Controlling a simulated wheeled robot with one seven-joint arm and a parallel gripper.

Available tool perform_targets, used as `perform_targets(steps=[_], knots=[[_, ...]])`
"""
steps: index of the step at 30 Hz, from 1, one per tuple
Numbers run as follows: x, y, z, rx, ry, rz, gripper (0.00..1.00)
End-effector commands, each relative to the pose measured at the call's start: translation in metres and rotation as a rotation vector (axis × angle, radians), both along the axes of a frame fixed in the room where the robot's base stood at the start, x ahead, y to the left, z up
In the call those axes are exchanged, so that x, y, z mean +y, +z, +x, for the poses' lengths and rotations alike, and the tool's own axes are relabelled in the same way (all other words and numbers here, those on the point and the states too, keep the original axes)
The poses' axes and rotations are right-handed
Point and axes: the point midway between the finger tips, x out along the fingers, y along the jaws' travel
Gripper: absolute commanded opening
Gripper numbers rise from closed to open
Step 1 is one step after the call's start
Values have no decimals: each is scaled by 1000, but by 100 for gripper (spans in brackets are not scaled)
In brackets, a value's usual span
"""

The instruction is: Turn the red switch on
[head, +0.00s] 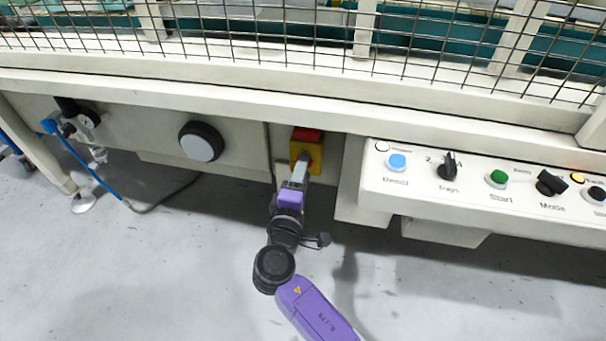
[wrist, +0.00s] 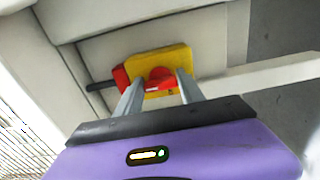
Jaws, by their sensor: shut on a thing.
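The red switch is a red knob (wrist: 160,79) on a yellow plate (wrist: 176,58), fixed to the machine's front panel. In the head view the yellow plate (head: 314,156) shows below the machine's ledge, with a red part (head: 306,134) at its top. My gripper (wrist: 160,88) reaches up to the plate, one finger on each side of the red knob, and is shut on it. In the head view my gripper (head: 301,168) covers much of the plate, so the knob is hidden there.
A control panel to the right carries a blue button (head: 397,162), a black Trays knob (head: 448,167), a green Start button (head: 497,178) and a Mode knob (head: 551,183). A round black-and-grey knob (head: 201,142) is to the left. Wire mesh (head: 270,45) stands above the ledge.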

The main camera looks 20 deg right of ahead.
Motion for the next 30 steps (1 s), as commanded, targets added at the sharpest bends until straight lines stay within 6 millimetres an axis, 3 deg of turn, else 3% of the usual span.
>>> perform_targets(steps=[14, 15, 18, 30], knots=[[1, -2, -1, -5, 1, 14, 5], [1, -2, -1, -5, 1, 14, 51], [1, -2, -1, -5, 0, 12, 67], [5, 0, -6, -5, 1, 10, 67]])
